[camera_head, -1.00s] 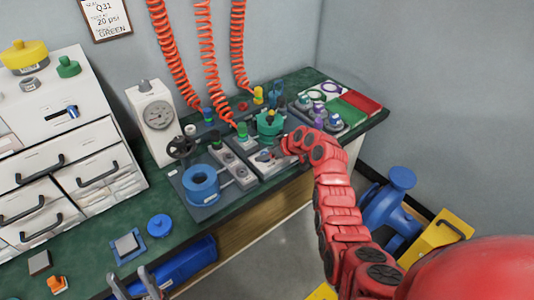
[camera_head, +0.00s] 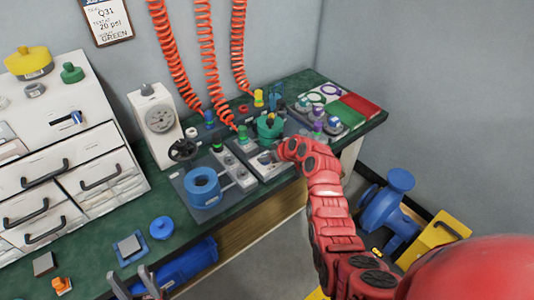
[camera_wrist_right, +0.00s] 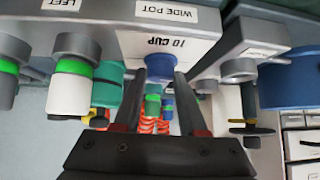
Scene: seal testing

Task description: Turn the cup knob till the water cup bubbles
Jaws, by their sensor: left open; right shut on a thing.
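The cup knob (camera_wrist_right: 161,62) is blue and sits on a grey block under the "TO CUP" label in the right wrist view, where the labels appear upside down. My right gripper (camera_wrist_right: 160,78) is shut on this knob, one finger on each side. In the head view my right gripper (camera_head: 268,158) is at the grey valve block (camera_head: 266,166) on the bench, largely hidden by its own red wrist. My left gripper (camera_head: 135,284) is open and empty at the bottom edge of the head view. I cannot make out the water cup or any bubbles clearly.
A blue ring-shaped pot (camera_head: 203,187) and a teal pot (camera_head: 268,128) stand close to the valve blocks. A white gauge stand (camera_head: 157,122) is behind, with orange coiled hoses (camera_head: 212,65) hanging there. A white-and-green valve (camera_wrist_right: 72,82) is beside the knob.

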